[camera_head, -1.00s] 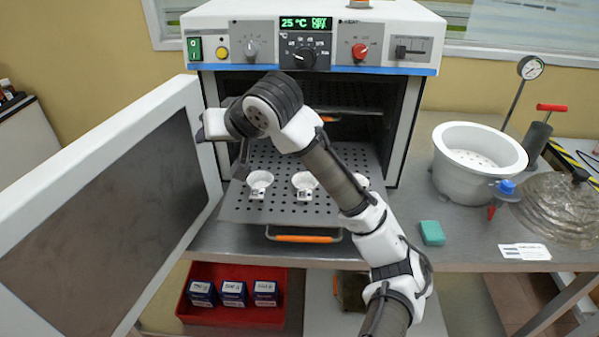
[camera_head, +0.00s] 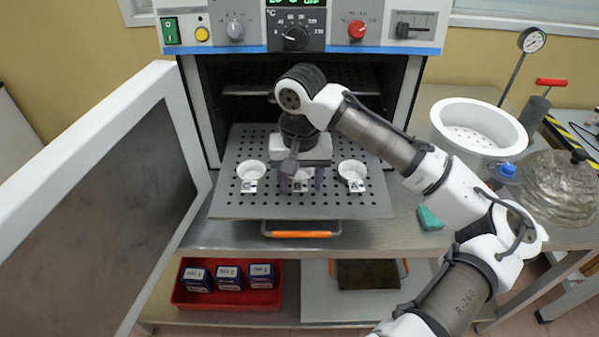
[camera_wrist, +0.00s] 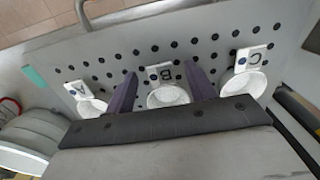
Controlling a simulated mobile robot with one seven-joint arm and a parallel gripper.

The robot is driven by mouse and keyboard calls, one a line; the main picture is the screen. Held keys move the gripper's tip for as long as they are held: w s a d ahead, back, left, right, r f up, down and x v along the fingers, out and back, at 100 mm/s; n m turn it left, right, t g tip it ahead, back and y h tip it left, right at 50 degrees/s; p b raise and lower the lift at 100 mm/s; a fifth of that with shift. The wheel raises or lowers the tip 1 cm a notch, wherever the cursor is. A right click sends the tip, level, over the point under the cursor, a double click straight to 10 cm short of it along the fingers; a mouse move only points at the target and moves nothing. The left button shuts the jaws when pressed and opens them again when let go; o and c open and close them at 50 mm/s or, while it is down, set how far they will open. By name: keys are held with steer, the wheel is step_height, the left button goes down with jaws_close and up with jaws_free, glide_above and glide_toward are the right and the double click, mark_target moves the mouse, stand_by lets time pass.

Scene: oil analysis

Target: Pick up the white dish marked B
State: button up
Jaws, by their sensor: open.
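The white dish marked B (camera_wrist: 168,96) is the middle of three dishes on a perforated tray (camera_head: 235,203), and its label tab reads "B" in the wrist view. In the head view dish B (camera_head: 302,184) is largely hidden by my gripper (camera_head: 302,188). My gripper (camera_wrist: 160,74) is open above the tray, with one purple finger on each side of dish B. Whether the fingers touch it cannot be told. Dish A (camera_wrist: 90,105) is on the left and dish C (camera_wrist: 243,84) on the right in the wrist view.
The tray extends from an open oven (camera_head: 207,85), its door (camera_head: 110,190) swung out left. A rack (camera_head: 245,90) sits above the tray inside. A white pot (camera_head: 478,130), a glass lid (camera_head: 556,185) and a teal block (camera_head: 430,218) are at right. A red bin (camera_head: 225,300) is below.

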steer(key=shift+f, duration=0.8)
steer(key=shift+a, duration=0.1)
steer(key=c, duration=1.1)
steer(key=shift+o, duration=0.2)
steer(key=shift+r, duration=0.1)
